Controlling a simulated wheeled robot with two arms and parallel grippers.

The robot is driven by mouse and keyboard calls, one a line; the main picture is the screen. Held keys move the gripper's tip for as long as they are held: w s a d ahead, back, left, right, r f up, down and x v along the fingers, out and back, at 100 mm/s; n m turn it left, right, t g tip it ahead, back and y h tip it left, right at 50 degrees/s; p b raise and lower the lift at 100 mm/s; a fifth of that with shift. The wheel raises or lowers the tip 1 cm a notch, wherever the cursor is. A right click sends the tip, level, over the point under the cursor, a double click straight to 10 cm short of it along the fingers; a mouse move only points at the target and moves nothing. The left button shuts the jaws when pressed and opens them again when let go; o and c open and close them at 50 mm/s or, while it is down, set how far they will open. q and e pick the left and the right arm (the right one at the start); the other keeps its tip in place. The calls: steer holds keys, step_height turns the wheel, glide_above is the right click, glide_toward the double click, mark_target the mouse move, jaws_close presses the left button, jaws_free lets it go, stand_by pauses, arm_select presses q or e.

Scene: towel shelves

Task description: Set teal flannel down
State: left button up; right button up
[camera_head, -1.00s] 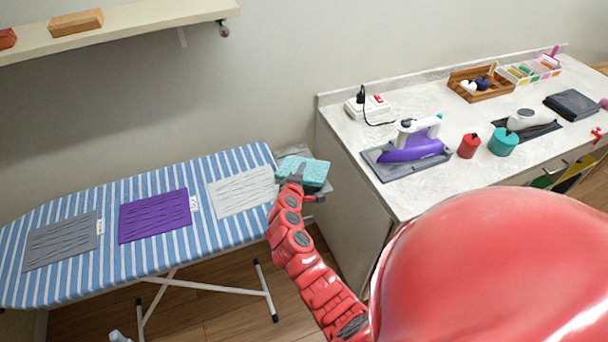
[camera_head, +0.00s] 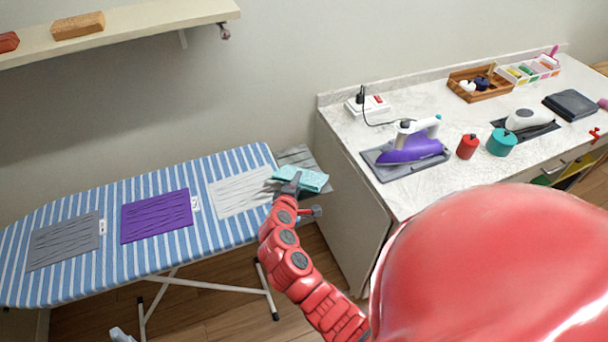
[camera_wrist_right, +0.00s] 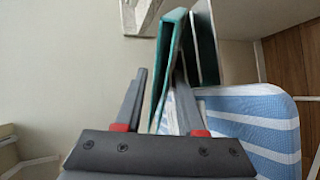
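The folded teal flannel (camera_head: 312,179) is at the grey slatted end rest (camera_head: 296,156) of the ironing board, lying flatter than on edge. My right gripper (camera_head: 288,187) is at its near left edge. In the right wrist view the flannel (camera_wrist_right: 167,62) shows edge-on between the fingers of the right gripper (camera_wrist_right: 160,85). The fingers stand apart, with a narrow gap between the left finger and the cloth. The flannel lies close along the rest (camera_wrist_right: 206,45); I cannot tell whether it fully touches it. My left gripper is not in view.
The striped ironing board (camera_head: 150,180) carries a grey cloth (camera_head: 65,242), a purple cloth (camera_head: 155,215) and a white cloth (camera_head: 240,191). A counter (camera_head: 345,130) with a purple iron (camera_head: 410,150) stands close on the right. A wall shelf (camera_head: 150,22) is at upper left.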

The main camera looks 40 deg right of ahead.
step_height(320, 180, up, 6)
steer(key=s+a+p, duration=0.1)
steer(key=a+p, duration=0.1)
steer(key=p, duration=0.1)
steer(key=shift+s+r, duration=0.2)
steer(key=shift+s, duration=0.2)
